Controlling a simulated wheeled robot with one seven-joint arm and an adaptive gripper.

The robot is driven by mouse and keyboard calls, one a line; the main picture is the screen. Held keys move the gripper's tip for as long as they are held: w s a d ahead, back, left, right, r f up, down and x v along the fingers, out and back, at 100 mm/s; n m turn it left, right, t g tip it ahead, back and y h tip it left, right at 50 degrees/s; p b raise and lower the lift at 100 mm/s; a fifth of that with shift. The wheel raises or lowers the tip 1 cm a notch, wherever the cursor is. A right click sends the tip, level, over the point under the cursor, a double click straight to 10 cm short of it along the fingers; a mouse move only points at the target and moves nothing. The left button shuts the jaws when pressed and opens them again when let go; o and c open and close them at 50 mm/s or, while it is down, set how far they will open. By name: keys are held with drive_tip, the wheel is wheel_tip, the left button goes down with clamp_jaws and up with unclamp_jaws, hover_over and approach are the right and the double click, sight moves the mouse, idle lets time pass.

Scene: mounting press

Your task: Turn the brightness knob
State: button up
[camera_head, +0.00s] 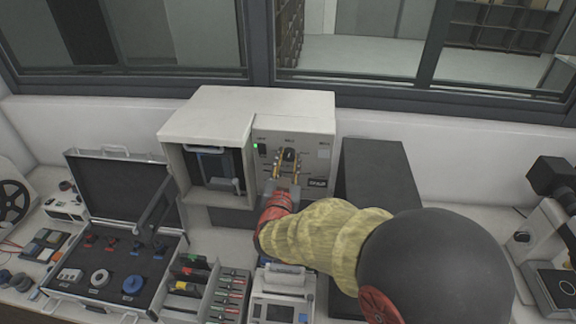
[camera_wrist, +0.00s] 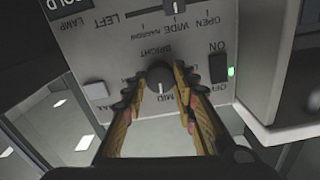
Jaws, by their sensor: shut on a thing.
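The brightness knob (camera_wrist: 159,77) is a round dark knob with a light pointer line, on the light panel of the press. In the wrist view, the words BRIGHT, MID and a partly hidden third label ring it. My gripper (camera_wrist: 158,86) has its yellow and black fingers on both sides of the knob, with the tips closed on it. In the head view, my gripper (camera_head: 287,165) reaches up to the panel (camera_head: 316,134) from below, and the knob (camera_head: 289,155) sits between the fingertips. The pointer line's exact setting is hard to read.
An ON rocker switch (camera_wrist: 218,68) with a green light is right of the knob in the wrist view. A pale button (camera_wrist: 96,90) is at left, and a slider (camera_wrist: 170,5) lies above. An open black case (camera_head: 117,193) and a microscope (camera_head: 553,230) flank the press.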

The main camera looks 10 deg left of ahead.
drive_tip(key=m+b, duration=0.1)
drive_tip(key=b, duration=0.1)
drive_tip(key=m+b, duration=0.2)
drive_tip(key=b, duration=0.1)
drive_tip(key=shift+f, duration=0.25)
drive_tip(key=m+b, duration=0.4)
drive_tip(key=b, duration=0.1)
drive_tip(key=m+b, duration=0.5)
drive_tip(key=b, duration=0.2)
drive_tip(key=shift+m, duration=0.4)
drive_tip(key=shift+r+m+b, duration=0.15)
drive_tip(key=shift+m+b, duration=0.55)
drive_tip(key=shift+b, duration=0.3)
drive_tip(key=o, duration=1.1)
drive_tip(key=shift+c, duration=0.2)
drive_tip(key=shift+o, duration=0.4)
drive_tip(key=shift+r, duration=0.1)
drive_tip(key=s, duration=1.2)
drive_tip(key=shift+d, duration=0.35)
